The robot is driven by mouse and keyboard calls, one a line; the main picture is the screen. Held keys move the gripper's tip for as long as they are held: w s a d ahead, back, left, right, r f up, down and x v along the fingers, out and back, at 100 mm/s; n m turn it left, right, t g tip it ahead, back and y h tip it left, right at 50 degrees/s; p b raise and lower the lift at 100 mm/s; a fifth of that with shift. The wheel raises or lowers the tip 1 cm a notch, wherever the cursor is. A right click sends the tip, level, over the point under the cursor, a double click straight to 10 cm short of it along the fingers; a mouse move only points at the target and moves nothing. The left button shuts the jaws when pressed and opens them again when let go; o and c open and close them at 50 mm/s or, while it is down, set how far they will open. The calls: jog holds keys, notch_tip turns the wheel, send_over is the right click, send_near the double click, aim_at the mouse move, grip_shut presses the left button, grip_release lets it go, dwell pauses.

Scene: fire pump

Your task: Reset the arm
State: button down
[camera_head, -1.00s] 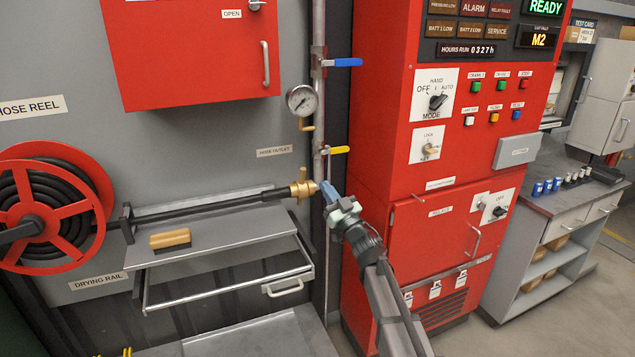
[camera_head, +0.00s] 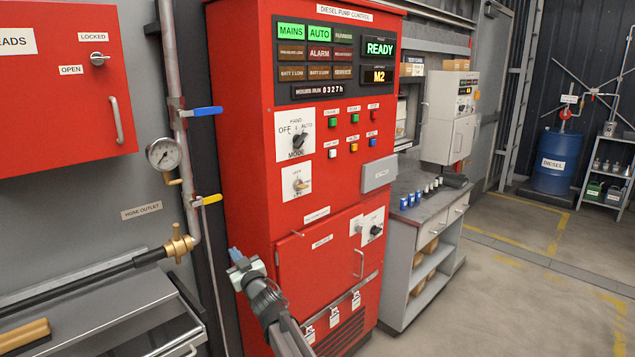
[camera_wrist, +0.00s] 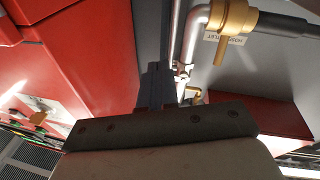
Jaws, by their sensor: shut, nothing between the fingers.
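My gripper (camera_head: 236,255) is at the lower middle of the head view, in front of the lower left part of the red diesel pump control cabinet (camera_head: 258,130). Its fingers are together and hold nothing. In the wrist view the closed fingers (camera_wrist: 156,88) point toward the wall pipe (camera_wrist: 190,35). The brass hose outlet valve (camera_head: 179,244) is to the left of my gripper, apart from it. The brass fitting also shows at the top of the wrist view (camera_wrist: 236,17).
A yellow-handled valve (camera_head: 207,200), a blue-handled valve (camera_head: 202,111) and a gauge (camera_head: 163,154) sit on the pipe. A grey bench (camera_head: 425,212) stands right of the cabinet.

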jog(key=d+f+m+g+h, duration=0.2)
jog(key=d+f+m+h, duration=0.1)
jog(key=d+f+h, duration=0.55)
jog(key=s+d+f+g+h, duration=0.1)
jog(key=s+d+f+g, duration=0.25)
jog(key=f, duration=0.35)
jog(key=s+d+f+m+g+h, duration=0.1)
jog(key=s+d+f+g, duration=0.1)
jog(key=s+f, duration=0.4)
jog(key=s+d+f+g+h, duration=0.1)
jog(key=s+d+f+g, duration=0.25)
jog(key=f, duration=0.45)
jog(key=s+d+f+m+g, duration=0.2)
jog(key=s+d+f+g, duration=0.2)
jog(key=s+d+f, duration=0.4)
jog(key=s+d+f+m+g, duration=0.1)
jog(key=s+d+f+g, duration=0.3)
jog(key=s, duration=1.6)
jog(key=s+d+f+m+g, duration=0.2)
jog(key=s+d+f+g, duration=0.1)
jog(key=s+d+f, duration=0.8)
jog(key=s+f, duration=0.4)
jog(key=shift+d+f+m+g, duration=0.25)
jog(key=shift+d+m+g, duration=0.05)
jog(key=shift+d+g, duration=0.1)
jog(key=shift+s, duration=0.1)
